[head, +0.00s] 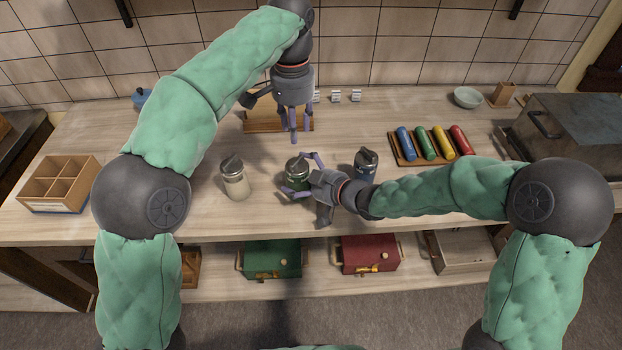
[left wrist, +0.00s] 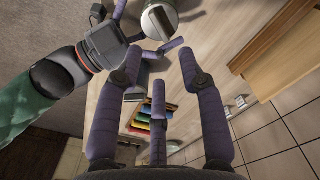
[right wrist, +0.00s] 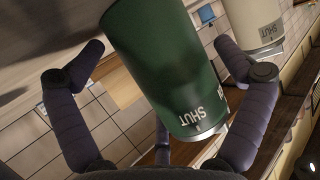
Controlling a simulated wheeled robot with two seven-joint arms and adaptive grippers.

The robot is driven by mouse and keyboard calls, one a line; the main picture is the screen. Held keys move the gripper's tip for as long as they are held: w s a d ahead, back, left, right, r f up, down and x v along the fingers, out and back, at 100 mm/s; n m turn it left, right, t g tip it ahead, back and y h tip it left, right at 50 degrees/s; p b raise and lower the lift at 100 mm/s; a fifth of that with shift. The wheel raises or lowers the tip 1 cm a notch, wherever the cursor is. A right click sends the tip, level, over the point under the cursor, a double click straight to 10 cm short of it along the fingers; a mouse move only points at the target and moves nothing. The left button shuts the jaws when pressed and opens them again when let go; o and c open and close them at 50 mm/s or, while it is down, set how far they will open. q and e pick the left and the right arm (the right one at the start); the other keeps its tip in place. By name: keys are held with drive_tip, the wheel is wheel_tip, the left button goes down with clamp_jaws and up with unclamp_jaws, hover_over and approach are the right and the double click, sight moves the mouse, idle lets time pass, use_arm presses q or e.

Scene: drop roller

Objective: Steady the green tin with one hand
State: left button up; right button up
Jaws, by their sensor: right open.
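The green tin (head: 295,172) stands upright on the table, with a grey lid. My right gripper (head: 303,176) is open, with its fingers on either side of the tin. In the right wrist view the green tin (right wrist: 165,65) fills the space between the spread fingers and the word SHUT shows on it; I cannot tell whether any finger touches it. My left gripper (head: 293,125) is open and empty, above the table behind the tin.
A cream tin (head: 235,180) stands left of the green tin, a blue tin (head: 366,160) right. A wooden board (head: 258,122) lies behind, under my left gripper. A rack of coloured rollers (head: 432,158) is at right, a divided box (head: 60,185) at far left.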

sight(298, 160)
drive_tip(key=shift+w+a+f, duration=0.1)
drive_tip(key=shift+w+a, duration=0.05)
drive_tip(key=c, duration=1.2)
use_arm(q)
drive_tip(key=shift+c, duration=1)
wheel_tip(298, 160, down, 10)
drive_tip(key=shift+s+d, duration=0.1)
drive_tip(key=shift+d, duration=0.05)
clamp_jaws()
